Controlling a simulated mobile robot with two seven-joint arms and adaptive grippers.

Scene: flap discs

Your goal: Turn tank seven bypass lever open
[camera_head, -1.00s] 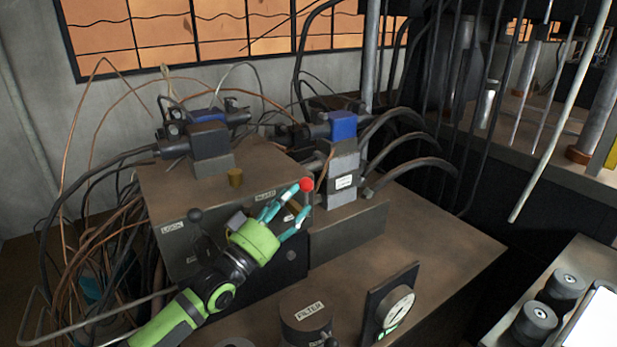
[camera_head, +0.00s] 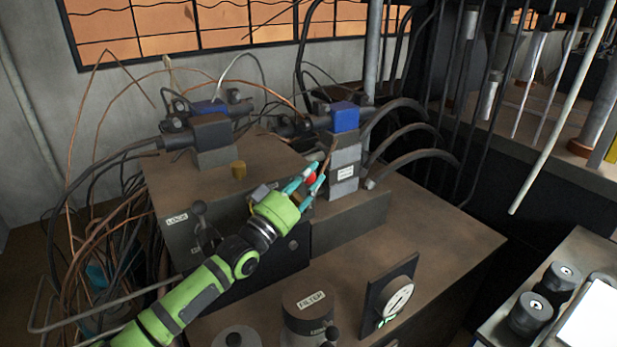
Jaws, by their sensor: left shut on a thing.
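The lever's red ball knob (camera_head: 311,179) stands at the right front corner of the grey tank block (camera_head: 270,155). My left gripper (camera_head: 315,174) has come in from the lower left, with its teal fingers on both sides of the knob, and is shut on it. The fingers cover part of the knob, and the lever's stem and pivot are hidden behind the gripper. The tank's number and the bypass label cannot be read here. My right gripper is not in view.
Valve blocks with blue parts (camera_head: 345,117) and black hoses stand behind. A filter cap (camera_head: 307,305) and a dial gauge (camera_head: 397,300) are in front. The top right of the bench (camera_head: 440,235) is clear.

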